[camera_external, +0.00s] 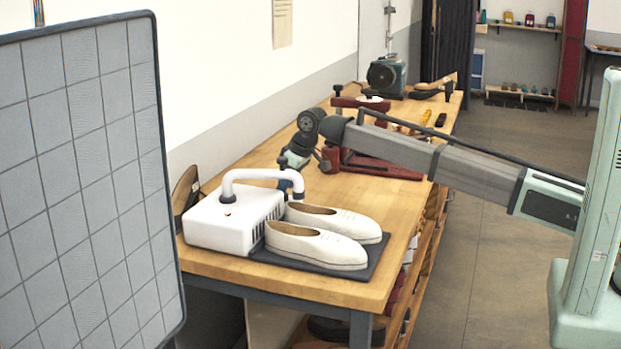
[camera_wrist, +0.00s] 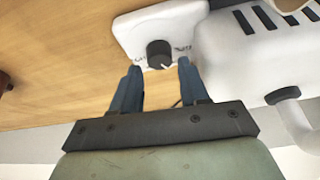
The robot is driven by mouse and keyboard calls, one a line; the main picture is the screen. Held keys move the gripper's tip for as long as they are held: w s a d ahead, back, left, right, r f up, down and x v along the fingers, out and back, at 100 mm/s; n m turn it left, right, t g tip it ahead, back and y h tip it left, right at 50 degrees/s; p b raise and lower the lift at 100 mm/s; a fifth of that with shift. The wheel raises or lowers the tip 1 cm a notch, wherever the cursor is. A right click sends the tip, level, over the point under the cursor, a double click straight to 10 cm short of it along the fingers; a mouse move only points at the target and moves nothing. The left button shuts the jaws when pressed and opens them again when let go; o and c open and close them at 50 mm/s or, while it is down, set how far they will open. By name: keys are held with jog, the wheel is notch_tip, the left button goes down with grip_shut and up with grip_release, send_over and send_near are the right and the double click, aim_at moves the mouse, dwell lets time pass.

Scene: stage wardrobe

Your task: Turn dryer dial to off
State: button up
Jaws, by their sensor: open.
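The shoe dryer (camera_external: 232,216) is a white box with a curved white tube, at the near end of the wooden bench. Its dial (camera_wrist: 158,53) is a black round knob on a white panel in the wrist view, with a pale pointer mark toward the lower right. Small printing beside the knob is too blurred to read. The dial is hidden in the external view. My gripper (camera_wrist: 159,65) is open, its blue-grey fingertips apart on either side of the knob's lower part. I cannot tell whether they touch it. My gripper (camera_external: 285,186) is behind the tube in the external view.
A pair of cream shoes (camera_external: 325,238) sits on a dark mat (camera_external: 365,265) in front of the dryer. A red stand (camera_external: 385,168) and a green machine (camera_external: 387,76) are farther back on the bench (camera_external: 212,265). A grey gridded panel (camera_external: 85,180) stands at left.

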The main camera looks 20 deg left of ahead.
jog(key=shift+x, duration=1.4)
jog(key=shift+c, duration=0.2)
jog(key=c, duration=0.7)
jog(key=shift+w+n, duration=0.1)
jog(key=shift+n, duration=0.3)
jog(key=n+g, duration=0.2)
jog(key=n, duration=0.2)
jog(key=shift+w+n, duration=0.15)
jog(key=shift+n, duration=0.15)
jog(key=shift+a+n+g+h, duration=0.1)
jog(key=shift+n+g+h, duration=0.25)
jog(key=shift+n, duration=0.75)
jog(key=shift+n+g+h, duration=0.25)
jog(key=shift+n+g, duration=0.2)
jog(key=shift+n, duration=0.65)
